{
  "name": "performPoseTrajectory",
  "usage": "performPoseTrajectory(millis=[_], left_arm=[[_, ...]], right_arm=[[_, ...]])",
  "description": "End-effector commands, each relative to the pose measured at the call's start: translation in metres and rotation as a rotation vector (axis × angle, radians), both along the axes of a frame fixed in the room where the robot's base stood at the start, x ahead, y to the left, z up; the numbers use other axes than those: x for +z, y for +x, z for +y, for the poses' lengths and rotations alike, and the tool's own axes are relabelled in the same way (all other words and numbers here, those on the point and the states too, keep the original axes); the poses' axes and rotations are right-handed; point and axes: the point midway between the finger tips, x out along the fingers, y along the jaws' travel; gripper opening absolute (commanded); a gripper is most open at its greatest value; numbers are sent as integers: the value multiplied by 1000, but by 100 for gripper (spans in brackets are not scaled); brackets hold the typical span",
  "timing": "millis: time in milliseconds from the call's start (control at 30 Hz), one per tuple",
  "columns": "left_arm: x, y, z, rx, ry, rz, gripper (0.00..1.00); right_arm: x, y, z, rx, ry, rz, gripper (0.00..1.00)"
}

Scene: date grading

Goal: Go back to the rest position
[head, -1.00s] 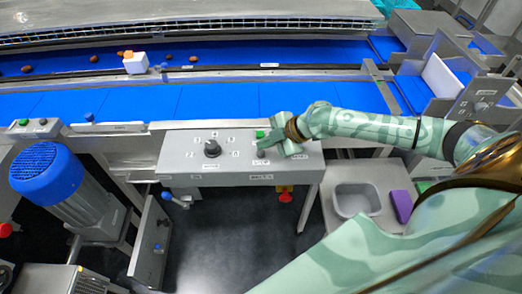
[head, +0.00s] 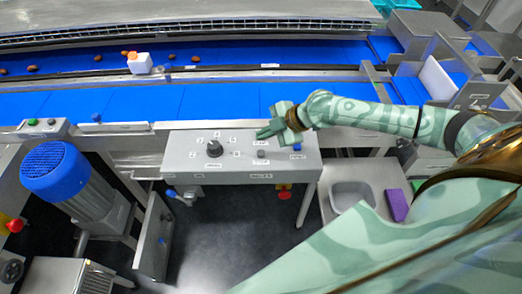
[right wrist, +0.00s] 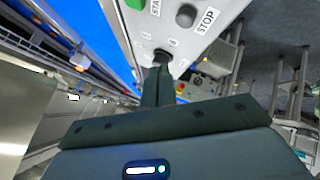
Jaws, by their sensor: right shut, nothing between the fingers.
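My right gripper (head: 264,134) is shut and empty above the back right of the grey control panel (head: 185,172). In the right wrist view its shut fingers (right wrist: 158,85) point towards the panel's black knob (right wrist: 162,55). The knob also shows in the head view (head: 214,148). The green button marked START (right wrist: 134,4) shows at the top edge of the wrist view; in the head view the gripper hides it. The grey button marked STOP (right wrist: 186,16) is uncovered. I cannot tell whether the fingers touch the panel. My left gripper is not in view.
Blue conveyor belts (head: 220,100) run behind the panel, with several brown dates and a white box with an orange top (head: 139,63). A grey bin (head: 352,194) and a purple block (head: 396,204) are right of the panel. A blue motor (head: 55,170) stands at the left.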

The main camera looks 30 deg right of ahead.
Motion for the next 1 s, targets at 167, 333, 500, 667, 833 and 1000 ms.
performPoseTrajectory(millis=[167,333,500,667,833,1000], left_arm=[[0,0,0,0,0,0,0],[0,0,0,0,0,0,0],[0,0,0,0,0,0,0],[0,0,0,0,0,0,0],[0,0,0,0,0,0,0],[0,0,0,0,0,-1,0]], right_arm=[[0,0,0,0,0,0,0],[0,0,0,0,0,0,0],[0,0,0,0,0,0,0],[-10,-13,24,31,3,16,0],[-30,-69,109,54,-10,36,0],[-19,-105,118,-201,-78,14,0]])
